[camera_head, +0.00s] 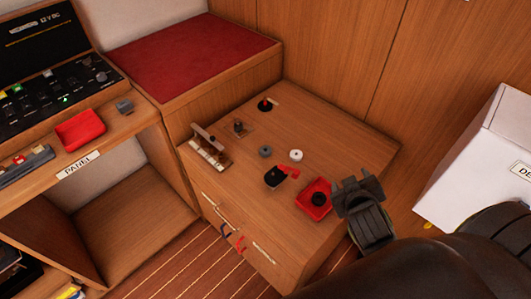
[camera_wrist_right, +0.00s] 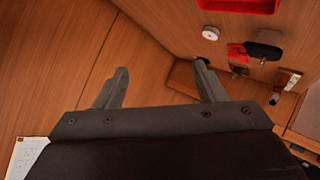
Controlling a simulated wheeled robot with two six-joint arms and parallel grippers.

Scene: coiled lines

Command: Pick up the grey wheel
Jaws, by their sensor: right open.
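The grey wheel (camera_head: 265,151) lies on the wooden cabinet top (camera_head: 345,150), left of a white wheel (camera_head: 296,155). My right gripper (camera_head: 358,187) is at the right side of the cabinet, beside a red tray (camera_head: 304,203), well to the right of the grey wheel. In the right wrist view my right gripper (camera_wrist_right: 162,82) is open and shows nothing between its fingers. The white wheel also shows there (camera_wrist_right: 210,32). A dark round shape below it is partly behind a finger, and I cannot tell what it is. My left gripper is not in view.
A black part with a red piece (camera_head: 275,177), a red-topped switch (camera_head: 265,104), a small grey fitting (camera_head: 239,127) and a lever fitting (camera_head: 208,147) stand on the cabinet top. A white box (camera_head: 475,150) is at right.

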